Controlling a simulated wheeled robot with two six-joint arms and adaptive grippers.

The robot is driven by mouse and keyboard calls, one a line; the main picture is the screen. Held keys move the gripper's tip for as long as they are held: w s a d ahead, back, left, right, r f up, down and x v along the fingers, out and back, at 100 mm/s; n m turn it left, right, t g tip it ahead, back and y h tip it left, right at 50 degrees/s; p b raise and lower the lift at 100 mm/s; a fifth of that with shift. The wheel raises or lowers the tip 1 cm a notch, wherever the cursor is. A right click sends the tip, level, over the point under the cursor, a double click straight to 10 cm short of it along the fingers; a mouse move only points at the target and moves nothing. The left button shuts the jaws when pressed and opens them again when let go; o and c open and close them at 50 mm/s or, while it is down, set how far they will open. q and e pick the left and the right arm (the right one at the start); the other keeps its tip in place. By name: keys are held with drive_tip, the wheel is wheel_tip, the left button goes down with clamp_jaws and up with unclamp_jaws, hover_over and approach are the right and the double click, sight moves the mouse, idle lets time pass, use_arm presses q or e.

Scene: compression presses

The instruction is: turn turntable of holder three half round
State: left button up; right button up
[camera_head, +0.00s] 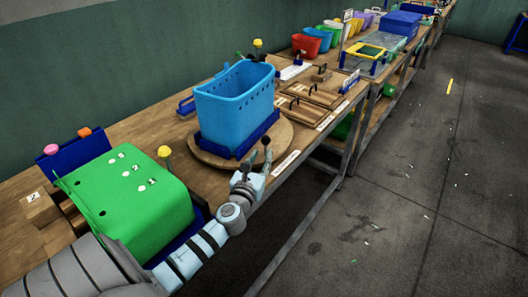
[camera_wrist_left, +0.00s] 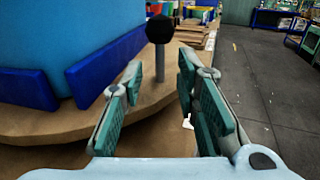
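The turntable (camera_head: 208,154) is a round wooden disc on the bench; its edge also shows in the left wrist view (camera_wrist_left: 60,127). A blue holder (camera_head: 213,148) on it carries a light blue perforated bin (camera_head: 233,106). A post with a black ball knob (camera_head: 266,141) stands at the disc's near right rim; it also shows in the left wrist view (camera_wrist_left: 160,29). My left gripper (camera_head: 257,168) is open at the rim. In the left wrist view the post appears between its fingertips (camera_wrist_left: 161,78), with gaps on both sides. My right gripper is not in view.
An upturned green bin (camera_head: 130,200) stands close on the left, beside a yellow knob (camera_head: 164,152). Wooden boards with handles (camera_head: 312,95) lie beyond the turntable. Coloured bins (camera_head: 307,44) stand farther back.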

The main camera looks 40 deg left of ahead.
sight(265, 149)
use_arm(q)
drive_tip(key=shift+x, duration=1.85)
clamp_jaws()
